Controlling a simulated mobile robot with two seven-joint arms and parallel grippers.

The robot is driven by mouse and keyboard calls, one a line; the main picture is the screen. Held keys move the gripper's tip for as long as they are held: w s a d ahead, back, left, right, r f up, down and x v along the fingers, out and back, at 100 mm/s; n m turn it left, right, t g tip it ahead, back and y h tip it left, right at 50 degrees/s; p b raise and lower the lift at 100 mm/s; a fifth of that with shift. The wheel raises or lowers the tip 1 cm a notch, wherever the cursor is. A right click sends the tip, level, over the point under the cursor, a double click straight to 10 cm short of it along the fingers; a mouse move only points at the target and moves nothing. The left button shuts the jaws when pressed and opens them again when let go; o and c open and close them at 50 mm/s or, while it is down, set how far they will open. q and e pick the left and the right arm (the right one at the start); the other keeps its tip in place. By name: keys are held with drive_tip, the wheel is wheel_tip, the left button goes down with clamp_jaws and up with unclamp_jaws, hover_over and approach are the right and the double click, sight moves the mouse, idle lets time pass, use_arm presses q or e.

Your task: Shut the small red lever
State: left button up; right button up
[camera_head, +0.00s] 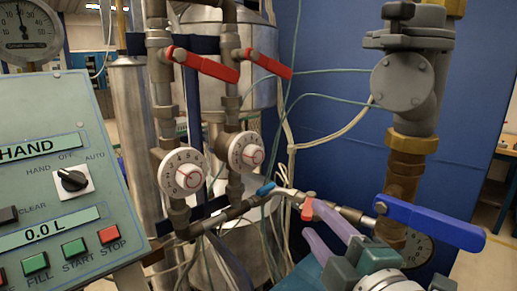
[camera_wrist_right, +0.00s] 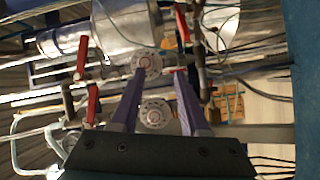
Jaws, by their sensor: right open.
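The small red lever (camera_head: 307,209) is on the thin horizontal pipe low in the middle of the head view, just right of a small blue lever (camera_head: 265,188). My right gripper (camera_head: 309,217) comes in from the lower right, its purple fingers open and their tips close to the red lever. From this angle I cannot tell whether they touch it. In the right wrist view the two purple fingers (camera_wrist_right: 160,74) are spread apart with nothing held between them. A red handle (camera_wrist_right: 182,25) shows above the right-hand fingertip there. My left gripper is not in view.
Two larger red levers (camera_head: 205,65) (camera_head: 267,63) sit on the vertical pipes above two round white dials (camera_head: 181,173) (camera_head: 245,151). A large blue lever (camera_head: 430,221) juts out right of the gripper. The control panel (camera_head: 60,160) stands at left. Loose cables hang behind.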

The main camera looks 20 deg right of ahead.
drive_tip(key=s+a+r+g+y+p, duration=0.4)
drive_tip(key=s+a+r+y+p, duration=0.15)
drive_tip(key=a+r+p, duration=0.3)
drive_tip(key=s+r+m+g+p, duration=0.4)
drive_tip(key=s+m+g+p, duration=0.1)
drive_tip(key=s+p, duration=0.3)
drive_tip(key=shift+d+r+g+p, duration=0.25)
drive_tip(key=shift+r+g+p, duration=0.1)
drive_tip(key=shift+p, duration=0.15)
